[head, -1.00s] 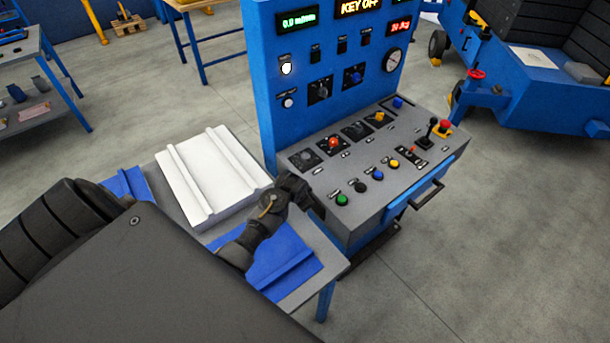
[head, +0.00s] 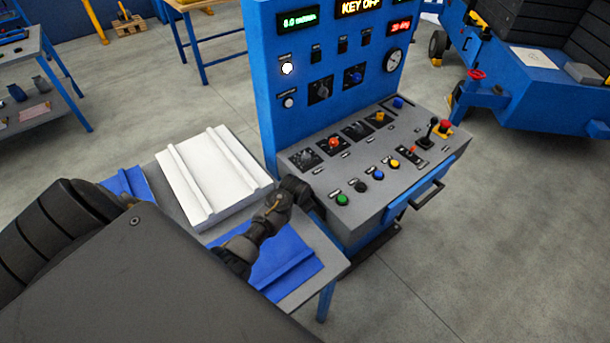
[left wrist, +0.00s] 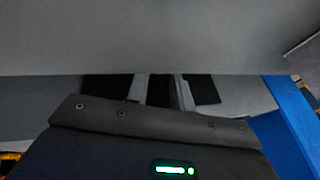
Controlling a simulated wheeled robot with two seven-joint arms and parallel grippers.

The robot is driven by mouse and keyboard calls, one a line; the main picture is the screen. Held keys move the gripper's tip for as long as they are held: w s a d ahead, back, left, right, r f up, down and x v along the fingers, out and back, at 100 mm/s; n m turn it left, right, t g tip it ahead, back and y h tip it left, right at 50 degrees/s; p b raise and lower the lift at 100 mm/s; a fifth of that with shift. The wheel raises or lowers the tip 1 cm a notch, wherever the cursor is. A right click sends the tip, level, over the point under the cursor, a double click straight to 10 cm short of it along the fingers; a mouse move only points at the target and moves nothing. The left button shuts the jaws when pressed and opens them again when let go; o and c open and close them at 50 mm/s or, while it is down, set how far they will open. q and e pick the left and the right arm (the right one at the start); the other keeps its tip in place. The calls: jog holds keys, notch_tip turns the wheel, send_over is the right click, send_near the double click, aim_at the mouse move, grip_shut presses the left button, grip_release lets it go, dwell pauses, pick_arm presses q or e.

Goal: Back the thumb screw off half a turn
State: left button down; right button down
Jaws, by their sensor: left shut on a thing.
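My left gripper (head: 308,197) is at the near left side of the grey control console (head: 345,222), below its top edge. In the left wrist view its fingers (left wrist: 160,90) reach up to a grey face (left wrist: 160,40) that fills the top of the picture. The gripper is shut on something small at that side. The thumb screw itself cannot be made out in either view; the fingers and wrist cover that spot. My right gripper is not in view.
A side table holds a white ribbed panel (head: 213,175) and blue sheets (head: 285,262) close under my left arm. Knobs, buttons and a joystick (head: 430,128) stand on the console top. A blue upright panel (head: 265,90) rises behind.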

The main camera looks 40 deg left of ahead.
pick_arm(q)
jog(key=shift+w+a+n+g+h+p, duration=0.1)
jog(key=shift+a+n+g+h+p, duration=0.15)
jog(key=shift+h+p, duration=0.5)
jog(key=shift+s+a+n+g+h+p, duration=0.15)
jog(key=shift+g+h+p, duration=0.25)
jog(key=shift+h, duration=0.6)
jog(key=shift+w+a+n+g+h+p, duration=0.15)
jog(key=shift+n+h+p, duration=0.05)
jog(key=shift+h+p, duration=0.6)
jog(key=c, duration=2.2)
grip_release()
jog(key=c, duration=2.2)
grip_release()
jog(key=c, duration=1.2)
grip_release()
